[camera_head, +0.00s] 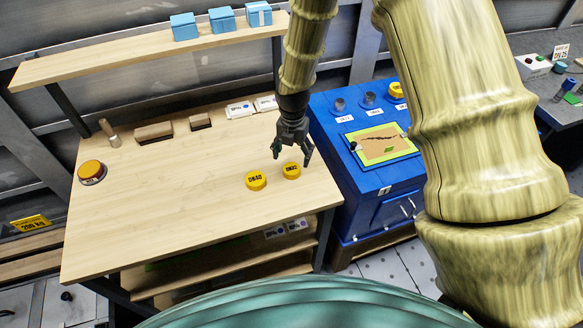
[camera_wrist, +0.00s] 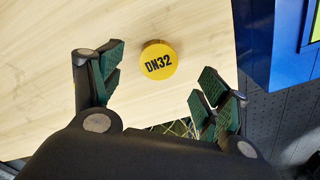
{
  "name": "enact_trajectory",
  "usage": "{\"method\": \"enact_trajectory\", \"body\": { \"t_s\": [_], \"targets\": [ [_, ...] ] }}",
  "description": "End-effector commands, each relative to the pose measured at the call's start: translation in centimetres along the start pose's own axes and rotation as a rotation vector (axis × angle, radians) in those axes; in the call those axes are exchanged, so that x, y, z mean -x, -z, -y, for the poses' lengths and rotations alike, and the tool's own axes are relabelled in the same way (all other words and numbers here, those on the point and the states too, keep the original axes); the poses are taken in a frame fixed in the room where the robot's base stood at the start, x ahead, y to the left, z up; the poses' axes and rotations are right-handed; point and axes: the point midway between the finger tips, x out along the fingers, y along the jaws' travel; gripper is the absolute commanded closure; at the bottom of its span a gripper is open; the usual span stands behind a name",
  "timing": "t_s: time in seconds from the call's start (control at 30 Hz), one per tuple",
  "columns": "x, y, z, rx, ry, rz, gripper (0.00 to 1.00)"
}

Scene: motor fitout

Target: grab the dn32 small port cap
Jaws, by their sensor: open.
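The DN32 cap (camera_head: 292,170) is a small yellow disc with black lettering, lying flat on the wooden workbench (camera_head: 180,215) near its right side. In the wrist view the DN32 cap (camera_wrist: 158,60) lies beyond the fingertips, roughly midway between them, with its label readable. My gripper (camera_head: 292,158) is open and empty above the cap; its fingers spread to either side in the wrist view (camera_wrist: 160,85). The fingers do not touch the cap. A slightly larger yellow DN40 cap (camera_head: 256,181) lies just left of it in the head view.
A blue cabinet (camera_head: 375,205) stands against the bench's right side. A yellow-and-red emergency button (camera_head: 91,172), a brush (camera_head: 109,133) and wooden blocks (camera_head: 154,132) sit toward the left and back. A shelf (camera_head: 140,50) with blue boxes (camera_head: 222,19) overhangs the back. The bench's front-left is clear.

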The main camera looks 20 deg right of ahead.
Motion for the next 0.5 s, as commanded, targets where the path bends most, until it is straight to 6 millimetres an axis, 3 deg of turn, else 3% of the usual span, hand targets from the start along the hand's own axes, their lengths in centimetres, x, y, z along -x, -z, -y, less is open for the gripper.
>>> {"method": "enact_trajectory", "body": {
  "t_s": [0.5],
  "targets": [
    [-2.7, 0.3, 0.1, -0.003, 0.003, -0.001, 0.24]
  ]
}}
